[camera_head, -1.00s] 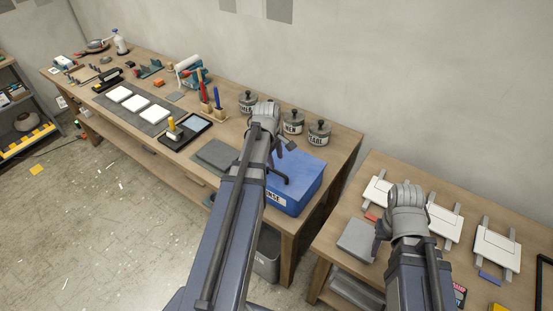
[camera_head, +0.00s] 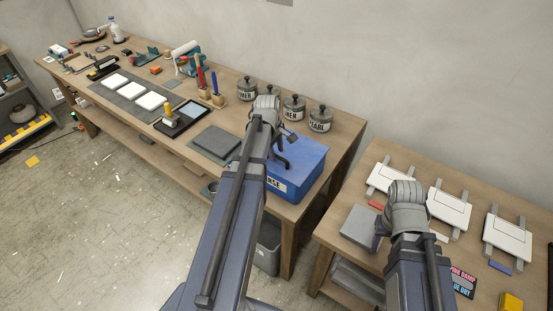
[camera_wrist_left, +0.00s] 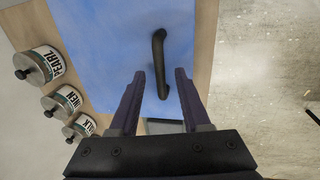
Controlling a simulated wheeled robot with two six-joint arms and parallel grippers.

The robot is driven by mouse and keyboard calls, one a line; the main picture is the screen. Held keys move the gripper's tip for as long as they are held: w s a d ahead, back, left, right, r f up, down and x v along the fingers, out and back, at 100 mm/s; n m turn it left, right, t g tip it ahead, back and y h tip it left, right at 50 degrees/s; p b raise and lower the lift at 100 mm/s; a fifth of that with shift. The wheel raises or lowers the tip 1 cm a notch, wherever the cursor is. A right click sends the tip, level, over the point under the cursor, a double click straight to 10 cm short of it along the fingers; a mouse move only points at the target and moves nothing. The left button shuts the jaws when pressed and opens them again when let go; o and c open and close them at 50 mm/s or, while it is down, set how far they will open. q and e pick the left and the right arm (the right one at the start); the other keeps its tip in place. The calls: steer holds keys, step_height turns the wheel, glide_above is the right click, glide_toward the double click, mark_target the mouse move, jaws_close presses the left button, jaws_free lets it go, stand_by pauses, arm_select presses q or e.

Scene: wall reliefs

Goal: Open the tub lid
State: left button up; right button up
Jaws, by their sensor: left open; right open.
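The tub (camera_head: 283,187) is a blue box with a partly hidden white label, at the right end of the long bench. Its blue lid (camera_head: 308,152) is on, and a dark bar handle (camera_head: 281,164) stands on top. In the left wrist view the lid (camera_wrist_left: 108,45) fills the middle, and the handle (camera_wrist_left: 159,60) shows between the fingertips. My left gripper (camera_wrist_left: 159,73) is open and over the lid; its height above the handle is unclear. My right gripper (camera_head: 377,241) is open, near a grey block on the right table, mostly hidden by its wrist.
Several lidded pots (camera_head: 293,108) stand behind the tub; they also show in the left wrist view (camera_wrist_left: 45,64). A grey slab (camera_head: 216,142) lies left of the tub. White framed panels (camera_head: 449,208) lie on the right table. A gap separates the two tables.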

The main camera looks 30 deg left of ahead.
arm_select(q)
steer(key=shift+w+f, duration=0.1)
steer(key=shift+f, duration=0.35)
steer(key=shift+c, duration=0.4)
jaws_close()
stand_by(0.8)
